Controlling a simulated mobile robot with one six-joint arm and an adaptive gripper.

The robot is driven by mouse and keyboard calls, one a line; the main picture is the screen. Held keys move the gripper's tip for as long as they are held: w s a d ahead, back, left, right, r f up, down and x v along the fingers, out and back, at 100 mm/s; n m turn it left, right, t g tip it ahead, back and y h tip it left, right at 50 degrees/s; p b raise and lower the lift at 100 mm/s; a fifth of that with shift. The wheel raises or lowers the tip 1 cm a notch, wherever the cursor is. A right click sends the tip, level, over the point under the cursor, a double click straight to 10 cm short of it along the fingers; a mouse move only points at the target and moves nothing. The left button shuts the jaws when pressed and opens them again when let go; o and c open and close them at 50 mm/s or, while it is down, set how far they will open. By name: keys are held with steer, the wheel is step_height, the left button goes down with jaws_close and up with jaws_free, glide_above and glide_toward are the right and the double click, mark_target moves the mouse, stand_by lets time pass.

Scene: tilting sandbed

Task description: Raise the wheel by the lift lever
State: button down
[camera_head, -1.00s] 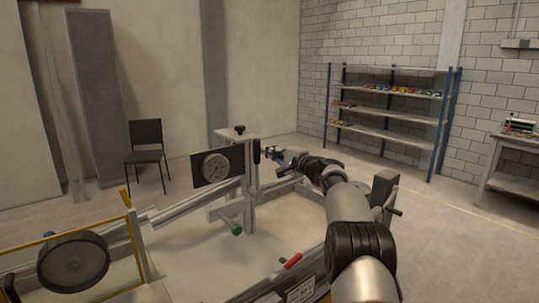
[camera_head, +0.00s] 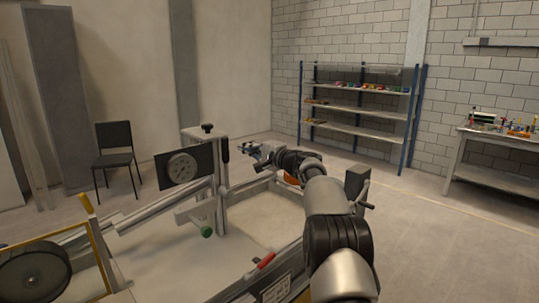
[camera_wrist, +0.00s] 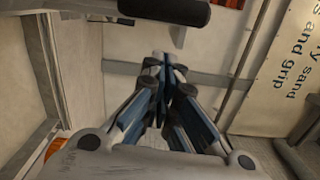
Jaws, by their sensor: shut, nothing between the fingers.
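A dark wheel (camera_head: 34,274) sits at the lower left in the head view, cut off by the picture edge. A post (camera_head: 218,180) on the sandbed carries a black gauge panel (camera_head: 184,166) and an upright black handle (camera_head: 225,149). A green-tipped lever (camera_head: 206,232) juts out low on the post, and a red handle (camera_head: 261,264) lies on the near rim. I cannot tell which is the lift lever. My gripper (camera_head: 245,148) is shut and empty, right of the post and apart from it. In the wrist view its blue fingers (camera_wrist: 165,72) meet below a black cylinder (camera_wrist: 165,11).
The sandbed's sand (camera_head: 265,220) lies open right of the post. A yellow rail (camera_head: 97,235) stands beside the wheel. A grey box with a crank (camera_head: 357,185) stands beyond my arm. A chair (camera_head: 116,153), shelves (camera_head: 355,108) and a bench (camera_head: 497,155) are farther back.

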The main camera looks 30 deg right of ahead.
steer(key=d+v, duration=0.1)
steer(key=v, duration=0.9)
steer(key=shift+w+f+b, duration=0.15)
steer(key=shift+f+b, duration=0.05)
steer(key=shift+b, duration=0.1)
